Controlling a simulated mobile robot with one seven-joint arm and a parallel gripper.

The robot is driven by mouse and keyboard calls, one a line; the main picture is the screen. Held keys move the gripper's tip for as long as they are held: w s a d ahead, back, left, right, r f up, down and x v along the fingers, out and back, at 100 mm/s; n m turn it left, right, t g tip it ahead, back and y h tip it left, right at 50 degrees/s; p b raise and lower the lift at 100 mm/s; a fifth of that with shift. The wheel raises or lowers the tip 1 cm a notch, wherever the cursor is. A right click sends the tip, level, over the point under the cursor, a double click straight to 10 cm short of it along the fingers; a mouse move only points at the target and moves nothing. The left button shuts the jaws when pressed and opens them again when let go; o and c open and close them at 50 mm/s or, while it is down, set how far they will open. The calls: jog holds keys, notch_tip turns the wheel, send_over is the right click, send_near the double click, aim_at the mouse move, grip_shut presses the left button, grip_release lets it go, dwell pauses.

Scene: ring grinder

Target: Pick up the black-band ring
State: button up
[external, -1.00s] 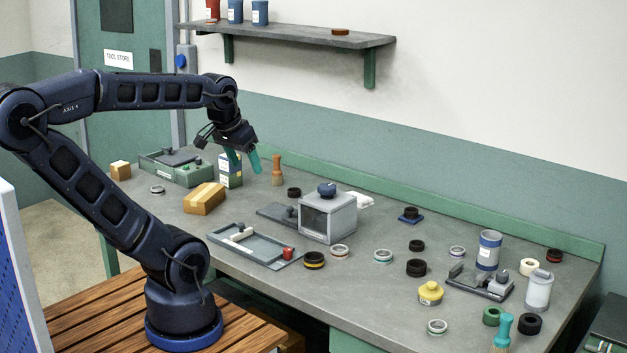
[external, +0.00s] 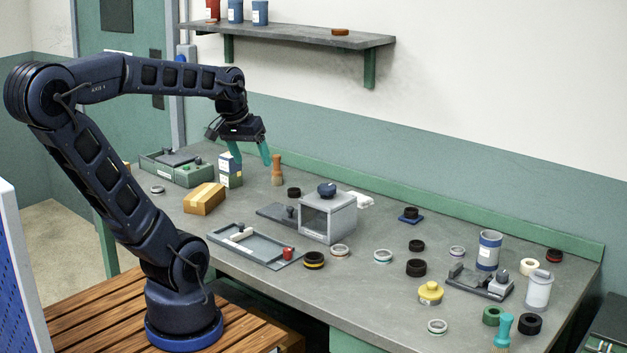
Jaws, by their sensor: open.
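My gripper (external: 251,157) hangs above the back left of the bench with its teal fingers apart, open and empty. Several pale metal rings with thin bands lie flat on the bench: one at the far left (external: 157,190), one by the grey box (external: 340,251), one in the middle (external: 383,256), one further right (external: 457,252) and one near the front edge (external: 437,326). The bands are too small for me to tell surely which is black. The middle and front ones look greenish, the one by the box reddish. My gripper is well apart from all of them.
A carton (external: 204,199), a small upright box (external: 230,170) and a wooden-handled brush (external: 277,170) stand near my gripper. A grey box (external: 328,219), a tray (external: 222,240) and several black rings (external: 416,268) occupy the bench's middle. A wall shelf (external: 300,37) hangs above.

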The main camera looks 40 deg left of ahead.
jog(key=w+a+f+n+h, duration=0.2)
jog(key=w+a+n+h, duration=0.1)
jog(key=w+a+n, duration=0.8)
jog(key=w+a+f+n+h, duration=0.25)
jog(key=w+a, duration=0.45)
jog(key=a, duration=0.5)
jog(key=n+t+y, duration=0.3)
jog(key=n+t, duration=0.5)
jog(key=n, duration=0.7)
send_near(152, 189)
jog(key=w+d+r, duration=0.5)
jog(key=w+d, duration=0.1)
jog(key=d, duration=0.3)
jog(key=s+a+f+n, duration=0.1)
jog(key=s+a, duration=0.1)
jog(key=s+a+f+n+t+y, duration=0.1)
jog(key=s+a+f+n, duration=0.1)
jog(key=a, duration=0.1)
jog(key=s+a+f+n+y, duration=0.1)
jog(key=s+a+f, duration=0.1)
jog(key=a, duration=0.1)
jog(key=shift+s+f, duration=0.2)
jog(key=shift+s, duration=0.05)
jog(key=x, duration=1)
jog(key=shift+w+d+f, duration=0.15)
jog(key=shift+w, duration=0.2)
jog(key=c, duration=1.1)
